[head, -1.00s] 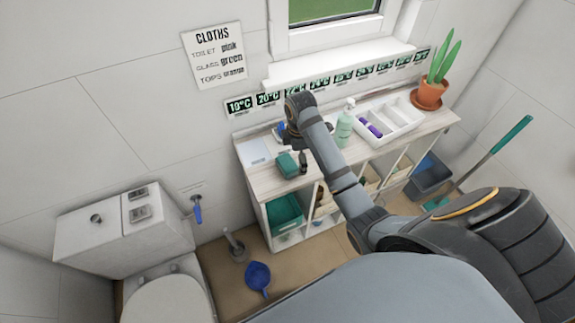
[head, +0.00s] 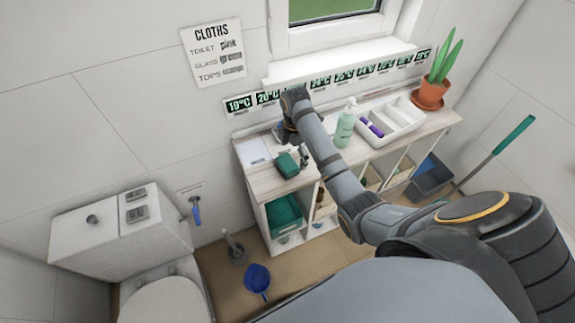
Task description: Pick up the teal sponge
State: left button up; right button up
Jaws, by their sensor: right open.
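The teal sponge (head: 287,165) is a dark teal block lying on the cart's wooden top, near its left front. My right gripper (head: 287,137) is just behind the sponge, over the cart top, at the end of my grey arm. It is open and looks apart from the sponge. Its fingertips are small and partly hidden, so the exact gap is hard to tell. My left gripper is not in view.
A small dark object (head: 304,156) stands right of the sponge. A pale green pump bottle (head: 345,127), a white divided tray (head: 404,116) and a potted plant (head: 431,95) stand farther right. A white pad (head: 252,152) lies left. The wall is close behind.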

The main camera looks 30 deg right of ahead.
aim_at(293, 160)
notch_tip(293, 160, down, 3)
jog(key=shift+s+r, duration=0.1)
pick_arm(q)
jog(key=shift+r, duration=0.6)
pick_arm(e)
jog(key=shift+f, duration=0.5)
jog(key=c, duration=0.9)
jog(key=shift+r, duration=0.15)
